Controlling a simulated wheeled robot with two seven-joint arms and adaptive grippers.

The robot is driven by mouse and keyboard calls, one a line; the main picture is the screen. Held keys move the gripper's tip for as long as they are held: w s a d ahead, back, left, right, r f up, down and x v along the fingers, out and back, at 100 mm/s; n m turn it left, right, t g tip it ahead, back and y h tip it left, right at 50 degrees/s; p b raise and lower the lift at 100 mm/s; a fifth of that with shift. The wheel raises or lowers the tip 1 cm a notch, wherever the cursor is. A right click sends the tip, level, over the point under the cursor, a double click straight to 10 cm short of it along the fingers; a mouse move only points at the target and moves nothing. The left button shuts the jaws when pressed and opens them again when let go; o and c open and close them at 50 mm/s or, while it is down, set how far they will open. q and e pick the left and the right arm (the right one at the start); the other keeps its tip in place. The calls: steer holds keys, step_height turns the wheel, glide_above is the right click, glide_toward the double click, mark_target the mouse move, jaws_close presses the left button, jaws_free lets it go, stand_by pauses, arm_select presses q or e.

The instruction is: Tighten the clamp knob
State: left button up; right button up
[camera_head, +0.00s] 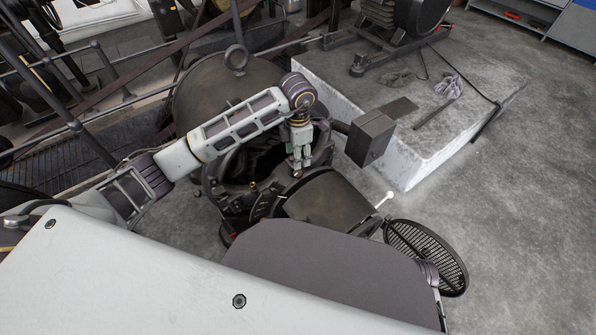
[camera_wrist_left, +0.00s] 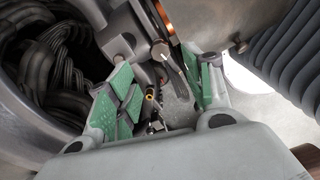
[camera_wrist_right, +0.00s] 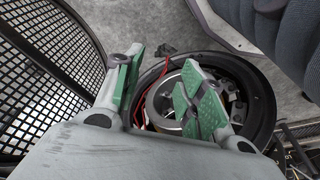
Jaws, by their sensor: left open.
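The big dark dynamo (camera_head: 200,85) stands in the middle of the head view, its near end open. My left gripper (camera_head: 298,170) points down at the rim of that open end. In the left wrist view my left gripper (camera_wrist_left: 160,95) is open, its green-padded fingers apart. A small round metal knob (camera_wrist_left: 159,51) shows just beyond and between the fingertips; I cannot tell for sure that it is the clamp knob. Dark windings (camera_wrist_left: 50,60) lie at left. My right gripper (camera_wrist_right: 165,85) is open and empty over a round housing (camera_wrist_right: 257,110); it is hidden in the head view.
A grey box (camera_head: 371,138) sits right of the left gripper. A white-tipped lever (camera_head: 386,198) sticks out near a round mesh cover (camera_head: 428,257). A pale concrete plinth (camera_head: 440,150) carries another machine (camera_head: 420,15). A red cable (camera_wrist_right: 140,108) runs by the right gripper. The floor at right is clear.

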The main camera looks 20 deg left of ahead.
mark_target(298, 172)
arm_select(q)
step_height(298, 172, down, 7)
steer(key=shift+r+b, duration=0.1)
steer(key=shift+b, duration=0.6)
steer(key=shift+f, duration=1.1)
arm_select(e)
steer(key=r, duration=0.3)
steer(key=shift+w+a+r+t, duration=0.1)
steer(key=shift+w+a+t, duration=0.05)
steer(key=shift+a+t, duration=0.15)
arm_select(q)
steer(key=shift+c, duration=0.4)
steer(key=c, duration=0.9)
steer(key=shift+c, duration=0.2)
